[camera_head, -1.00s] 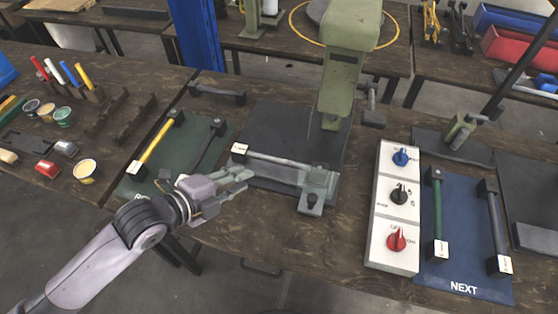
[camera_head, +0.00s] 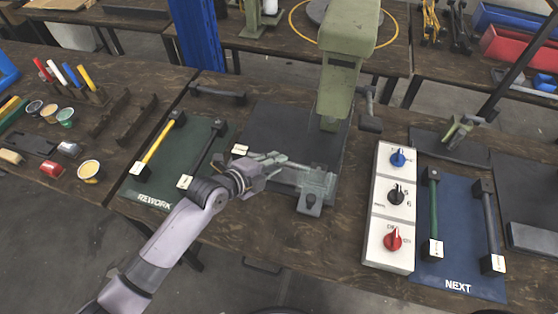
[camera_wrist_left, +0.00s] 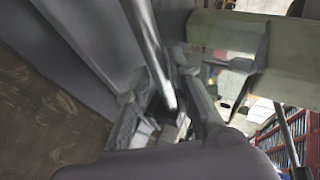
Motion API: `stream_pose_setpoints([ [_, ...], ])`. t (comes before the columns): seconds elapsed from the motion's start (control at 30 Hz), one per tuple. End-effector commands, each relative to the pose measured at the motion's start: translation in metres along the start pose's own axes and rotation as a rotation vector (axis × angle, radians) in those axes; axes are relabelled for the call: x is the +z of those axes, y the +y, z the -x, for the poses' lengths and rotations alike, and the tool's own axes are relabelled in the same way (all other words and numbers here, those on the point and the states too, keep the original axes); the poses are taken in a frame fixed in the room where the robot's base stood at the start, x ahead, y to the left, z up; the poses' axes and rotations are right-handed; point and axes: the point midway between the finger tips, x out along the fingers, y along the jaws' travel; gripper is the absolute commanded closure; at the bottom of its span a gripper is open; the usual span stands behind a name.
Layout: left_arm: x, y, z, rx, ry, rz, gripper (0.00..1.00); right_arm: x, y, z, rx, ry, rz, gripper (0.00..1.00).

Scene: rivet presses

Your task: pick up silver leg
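The silver leg (camera_head: 296,164) lies across the dark press plate, its far-right end at the grey clamp block (camera_head: 316,185) under the press. A white label (camera_head: 240,150) marks its left end. My left gripper (camera_head: 271,164) is at the leg's left-middle part and hides some of it. In the left wrist view the silver leg (camera_wrist_left: 146,40) runs down between the two spread fingers (camera_wrist_left: 168,100), which look open around it; contact is not clear. My right gripper is out of view.
The green press head (camera_head: 340,75) stands close behind the leg. A white control box (camera_head: 390,215) is to the right, beside the blue NEXT mat (camera_head: 460,240) with two legs. The green REWORK mat (camera_head: 150,192) holds a yellow and a black leg.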

Motion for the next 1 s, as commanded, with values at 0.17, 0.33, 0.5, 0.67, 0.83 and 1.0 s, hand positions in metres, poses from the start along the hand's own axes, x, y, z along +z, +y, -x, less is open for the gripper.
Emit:
stream_pose_setpoints([
  [0.17, 0.0000, 0.0001, -0.0072, 0.000, 0.000, 0.000, 0.79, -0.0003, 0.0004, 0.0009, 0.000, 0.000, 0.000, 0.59],
  [0.33, 0.0003, 0.0003, -0.0069, 0.000, 0.000, -0.001, 0.80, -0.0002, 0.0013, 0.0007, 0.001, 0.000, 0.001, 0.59],
  [0.5, 0.0003, 0.0004, -0.0067, 0.000, -0.001, -0.001, 0.91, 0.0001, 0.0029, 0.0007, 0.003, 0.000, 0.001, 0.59],
  [0.67, 0.0003, 0.0006, -0.0067, 0.001, -0.001, -0.001, 1.00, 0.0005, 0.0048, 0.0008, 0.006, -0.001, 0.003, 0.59],
  [0.83, 0.0003, 0.0008, -0.0066, 0.001, -0.001, -0.001, 1.00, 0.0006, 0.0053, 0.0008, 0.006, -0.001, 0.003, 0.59],
  [1.0, 0.0003, 0.0002, -0.0065, 0.000, -0.001, -0.002, 1.00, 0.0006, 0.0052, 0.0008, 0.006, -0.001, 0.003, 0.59],
])
